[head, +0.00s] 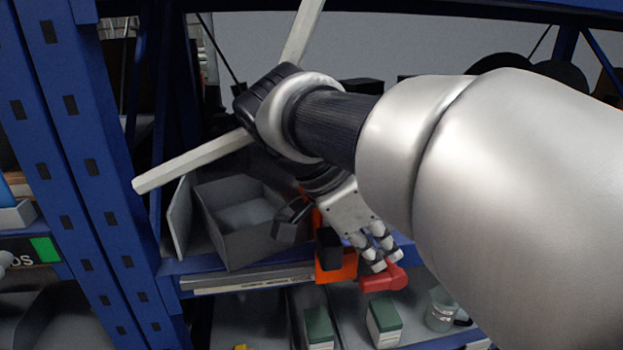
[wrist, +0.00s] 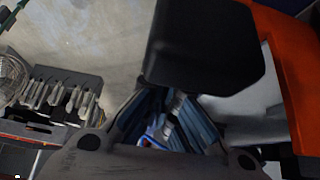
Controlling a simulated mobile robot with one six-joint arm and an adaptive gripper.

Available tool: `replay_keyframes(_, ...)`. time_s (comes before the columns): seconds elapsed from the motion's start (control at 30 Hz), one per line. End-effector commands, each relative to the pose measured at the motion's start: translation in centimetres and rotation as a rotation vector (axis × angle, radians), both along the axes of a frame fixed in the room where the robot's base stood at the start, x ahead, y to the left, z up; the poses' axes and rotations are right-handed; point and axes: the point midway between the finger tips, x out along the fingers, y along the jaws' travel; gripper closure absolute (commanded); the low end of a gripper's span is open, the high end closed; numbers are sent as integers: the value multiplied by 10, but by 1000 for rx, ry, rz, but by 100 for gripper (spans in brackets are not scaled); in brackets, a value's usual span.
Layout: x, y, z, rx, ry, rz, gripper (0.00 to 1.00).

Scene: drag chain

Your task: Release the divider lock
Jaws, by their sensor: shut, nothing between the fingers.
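In the head view, an orange part (head: 337,268) sits at the front edge of the shelf, with a red rounded piece (head: 388,279) just right of it. I cannot tell which of them is the divider lock. My forearm hides much of the shelf's right side.
A grey open bin (head: 235,215) stands left of my gripper on the blue shelf. A blue rack upright (head: 75,150) is at the left. Green-topped boxes (head: 384,318) and a glass jar (head: 441,310) stand on the level below, close under the red piece.

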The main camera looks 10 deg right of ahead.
Motion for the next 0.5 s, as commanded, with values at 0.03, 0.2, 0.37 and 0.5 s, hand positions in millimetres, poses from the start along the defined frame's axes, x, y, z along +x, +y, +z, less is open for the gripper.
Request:
replay_keyframes(0.03, 0, 0, 0, 0, 0, 0, 100)
replay_keyframes(0.2, 1, 6, 9, 0, -2, 1, 100)
replay_keyframes(0.37, 1, 22, 33, 1, -4, 4, 100)
replay_keyframes(0.5, 0, 39, 60, 2, -4, 4, 100)
